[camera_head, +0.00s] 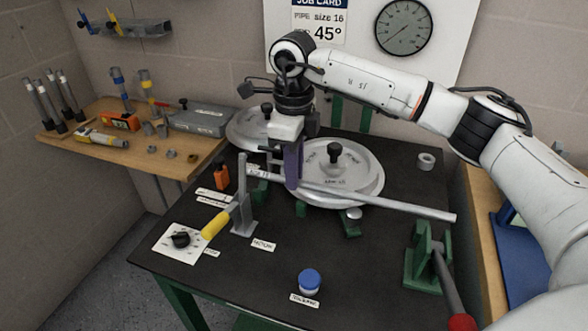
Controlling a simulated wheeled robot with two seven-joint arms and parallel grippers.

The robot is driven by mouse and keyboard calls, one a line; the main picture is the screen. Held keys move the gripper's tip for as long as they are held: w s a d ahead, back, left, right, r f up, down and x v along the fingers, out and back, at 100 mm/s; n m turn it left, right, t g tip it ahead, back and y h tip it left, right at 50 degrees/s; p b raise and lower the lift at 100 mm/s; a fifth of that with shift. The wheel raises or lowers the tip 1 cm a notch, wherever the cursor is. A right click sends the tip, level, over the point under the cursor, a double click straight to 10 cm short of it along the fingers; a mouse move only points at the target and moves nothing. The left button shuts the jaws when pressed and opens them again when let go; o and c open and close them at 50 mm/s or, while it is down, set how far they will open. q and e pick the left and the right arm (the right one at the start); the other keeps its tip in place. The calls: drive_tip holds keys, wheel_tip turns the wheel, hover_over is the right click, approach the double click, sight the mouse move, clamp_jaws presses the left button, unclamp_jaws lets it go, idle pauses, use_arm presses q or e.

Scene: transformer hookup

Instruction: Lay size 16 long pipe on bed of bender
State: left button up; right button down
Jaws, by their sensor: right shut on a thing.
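A long grey pipe (400,207) runs from left of centre to the right across the bender on the dark table, with a pale label near its left end. My right gripper (293,182) points down and is shut on the pipe left of its middle. The pipe passes in front of the bender's round grey plate (345,170), near several green blocks (300,209). I cannot tell whether it touches them or hangs slightly above. A second round plate (245,125) sits behind, partly hidden by my arm. My left gripper is not in view.
A yellow-handled lever (216,226) stands at front left by a dial plate (181,241). A blue-capped jar (309,282) is at the front. A green clamp (422,262) with a red-ended handle is at right. A wooden shelf (200,160) holds upright pipes and tools.

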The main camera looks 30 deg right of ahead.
drive_tip(key=c, duration=1.7)
unclamp_jaws()
drive_tip(key=shift+o, duration=0.2)
wheel_tip(320, 180, up, 10)
drive_tip(key=shift+r+b, duration=0.2)
drive_tip(key=shift+b, duration=0.1)
drive_tip(key=shift+f, duration=0.1)
